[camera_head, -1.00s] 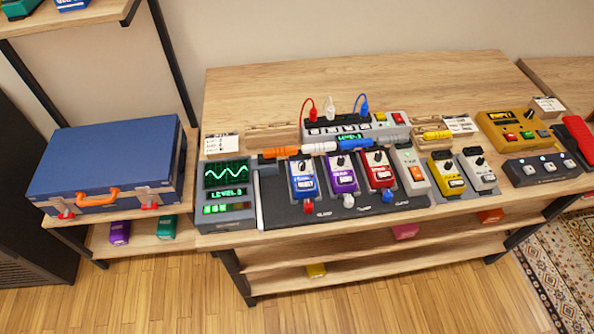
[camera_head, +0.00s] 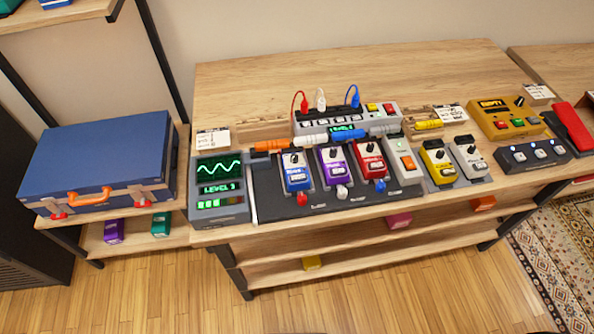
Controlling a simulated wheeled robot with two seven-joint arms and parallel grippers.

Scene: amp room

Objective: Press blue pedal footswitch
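The blue pedal (camera_head: 296,172) stands on the dark pedalboard (camera_head: 262,203) at the front of the wooden table, the leftmost in the row of pedals. It has a black knob on top and a light label on its lower part, where the footswitch seems to be; the switch itself is too small to make out. A red plug (camera_head: 302,198) lies just in front of it. Neither of my grippers is in view.
A purple pedal (camera_head: 335,167) and a red pedal (camera_head: 369,161) stand close on its right. The monitor (camera_head: 219,188) reading LEVEL 3 is on its left. Coloured cable plugs and a power strip (camera_head: 345,118) lie behind. The table's back is clear.

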